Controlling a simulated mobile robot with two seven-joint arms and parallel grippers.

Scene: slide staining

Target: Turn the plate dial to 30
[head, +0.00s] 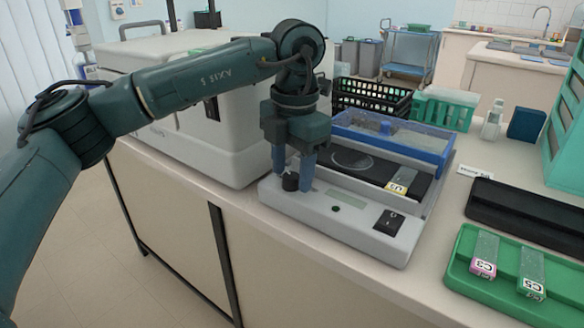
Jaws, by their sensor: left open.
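The plate device (350,228) is a low grey-white unit on the bench, with a dark plate surface (358,161) and a raised clear lid with a blue frame (398,139). Its dial (290,182) is a small black knob at the left of the front panel. My left gripper (293,180) points down over the dial, open, with its blue fingers on either side of the knob; I cannot tell whether they touch it. The dial's markings are too small to read. A slide with a yellow label (398,186) lies on the plate. My right gripper is not in view.
A large white machine (180,100) stands left of the device, close to my arm. At right are a green tray (500,293) with slides C3 (485,255) and C5 (532,274), and a black tray (525,212). Black (370,98) and green baskets (442,108) stand behind.

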